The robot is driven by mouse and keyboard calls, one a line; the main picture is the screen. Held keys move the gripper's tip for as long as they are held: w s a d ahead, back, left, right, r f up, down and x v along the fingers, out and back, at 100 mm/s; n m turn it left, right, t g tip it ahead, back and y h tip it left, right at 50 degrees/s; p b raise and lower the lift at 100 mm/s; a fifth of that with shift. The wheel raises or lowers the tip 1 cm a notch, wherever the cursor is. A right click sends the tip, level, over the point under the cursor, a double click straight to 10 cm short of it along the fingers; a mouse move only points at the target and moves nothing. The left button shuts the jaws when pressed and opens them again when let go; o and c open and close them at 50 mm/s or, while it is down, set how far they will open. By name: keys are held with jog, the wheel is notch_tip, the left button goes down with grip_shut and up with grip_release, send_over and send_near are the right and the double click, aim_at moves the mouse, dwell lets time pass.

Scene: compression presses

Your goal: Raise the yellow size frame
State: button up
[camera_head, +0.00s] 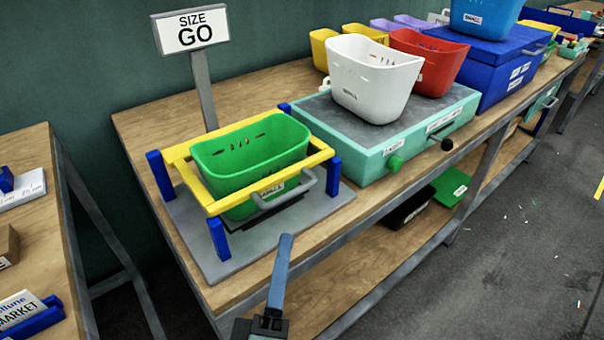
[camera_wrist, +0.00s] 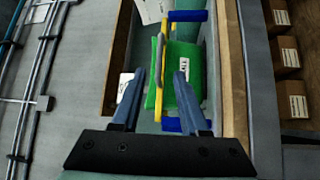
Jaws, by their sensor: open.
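The yellow size frame (camera_head: 186,180) sits around the green basket (camera_head: 250,160), held up by blue corner posts above a grey base plate (camera_head: 230,262). A grey bar handle (camera_head: 285,197) is on the frame's front side. The wrist view shows the yellow frame edge-on (camera_wrist: 159,90), with the green basket (camera_wrist: 184,75) beside it and part of the grey handle (camera_wrist: 173,27). My gripper (camera_wrist: 160,72) is open, its two blue fingers apart. In the head view, one finger (camera_head: 280,268) shows in front of the base plate, apart from the handle. The other finger is hidden there.
A "SIZE GO" sign (camera_head: 190,30) stands behind the frame. To the right are a teal press box (camera_head: 420,128) with a white basket (camera_head: 372,78), a red basket (camera_head: 430,62) and a blue box (camera_head: 488,70). The bench's front edge runs below the frame.

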aim_at(295, 192)
jog(key=p+x, duration=0.3)
jog(key=x, duration=0.9)
jog(key=shift+d, duration=0.1)
grip_shut()
dwell(1.0)
